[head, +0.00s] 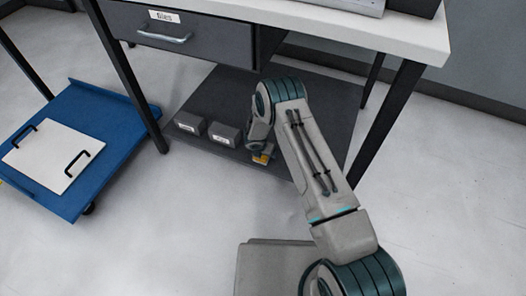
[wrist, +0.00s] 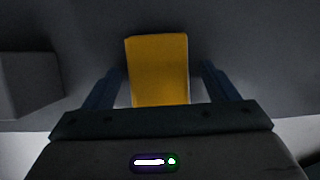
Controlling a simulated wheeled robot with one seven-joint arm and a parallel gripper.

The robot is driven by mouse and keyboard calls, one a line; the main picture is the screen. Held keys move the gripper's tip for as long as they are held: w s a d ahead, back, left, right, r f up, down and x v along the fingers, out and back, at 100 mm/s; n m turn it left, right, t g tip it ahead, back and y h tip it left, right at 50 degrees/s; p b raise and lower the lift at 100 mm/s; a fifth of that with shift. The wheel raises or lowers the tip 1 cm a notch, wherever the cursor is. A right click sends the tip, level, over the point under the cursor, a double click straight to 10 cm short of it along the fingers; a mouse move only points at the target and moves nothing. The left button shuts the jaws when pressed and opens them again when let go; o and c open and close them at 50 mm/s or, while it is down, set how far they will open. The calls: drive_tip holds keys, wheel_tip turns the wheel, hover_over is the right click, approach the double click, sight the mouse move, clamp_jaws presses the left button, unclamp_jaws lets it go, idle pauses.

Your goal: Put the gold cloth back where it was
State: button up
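The gold cloth (wrist: 158,65) shows in the wrist view as a flat, upright yellow block shape between the two blue fingers of my gripper (wrist: 162,72). A gap shows on each side between cloth and finger, so the gripper looks open around it, not closed on it. In the head view the cloth (head: 261,160) is a small yellow patch at the front edge of the lower shelf (head: 215,95), just below my gripper (head: 262,150). My wrist partly hides it there.
Two small grey labelled boxes, a left one (head: 188,124) and a right one (head: 224,136), stand on the shelf left of my gripper. A drawer (head: 190,40) and worktop (head: 330,25) are above. A table leg (head: 386,130) stands at right. A blue cart (head: 95,120) is at left.

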drive_tip(key=shift+r, duration=0.1)
drive_tip(key=p+v, duration=0.4)
drive_tip(key=v, duration=0.8)
